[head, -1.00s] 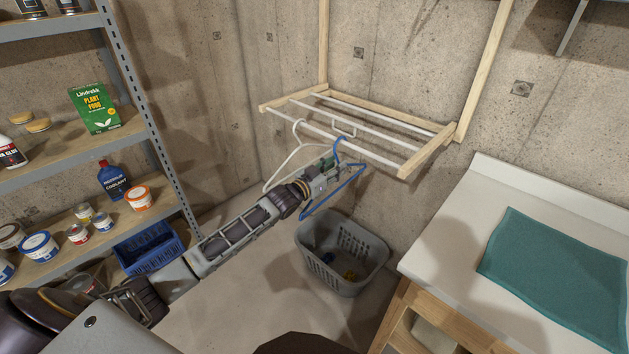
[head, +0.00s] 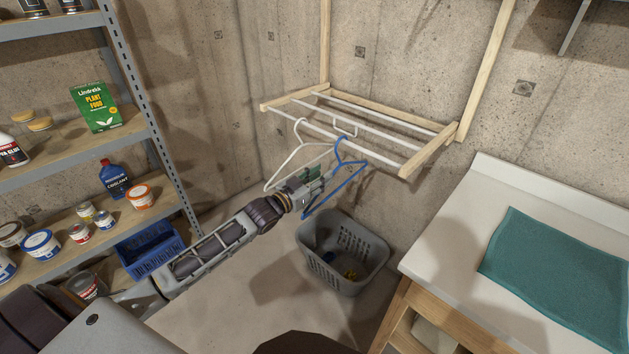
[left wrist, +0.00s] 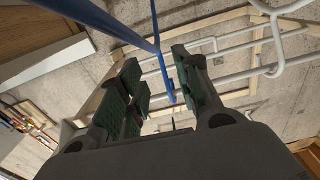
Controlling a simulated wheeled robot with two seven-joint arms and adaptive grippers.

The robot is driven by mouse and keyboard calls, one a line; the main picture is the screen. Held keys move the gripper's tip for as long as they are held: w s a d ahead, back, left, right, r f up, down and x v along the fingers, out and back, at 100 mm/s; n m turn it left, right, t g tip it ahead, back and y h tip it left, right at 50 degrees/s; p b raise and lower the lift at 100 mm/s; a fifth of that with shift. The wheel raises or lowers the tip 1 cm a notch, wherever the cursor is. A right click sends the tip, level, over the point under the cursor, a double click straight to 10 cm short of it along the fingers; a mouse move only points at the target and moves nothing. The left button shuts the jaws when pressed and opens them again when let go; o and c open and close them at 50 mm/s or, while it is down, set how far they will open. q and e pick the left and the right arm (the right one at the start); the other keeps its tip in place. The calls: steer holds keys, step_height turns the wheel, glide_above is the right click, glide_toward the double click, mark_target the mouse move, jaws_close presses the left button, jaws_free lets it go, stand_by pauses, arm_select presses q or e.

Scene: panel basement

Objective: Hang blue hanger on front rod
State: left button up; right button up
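The blue hanger (head: 345,165) is at the front white rod (head: 378,158) of the wooden drying rack, its hook at the rod and its body hanging below, slightly tilted. A white hanger (head: 297,150) hangs on the same rod to its left. My left gripper (head: 315,180) is just below and left of the blue hanger's neck. In the left wrist view, my left gripper (left wrist: 160,90) has its green-padded fingers spread, with the blue hanger (left wrist: 157,50) showing between and beyond them. Whether they touch it is unclear. My right gripper is not in view.
A grey laundry basket (head: 342,255) stands on the floor below the rack. A white counter (head: 450,235) with a teal towel (head: 555,275) is at right. Metal shelves (head: 165,165) with cans and bottles stand at left. More rods lie behind the front one.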

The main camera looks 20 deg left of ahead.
arm_select(q)
steer(key=shift+v, duration=1.1)
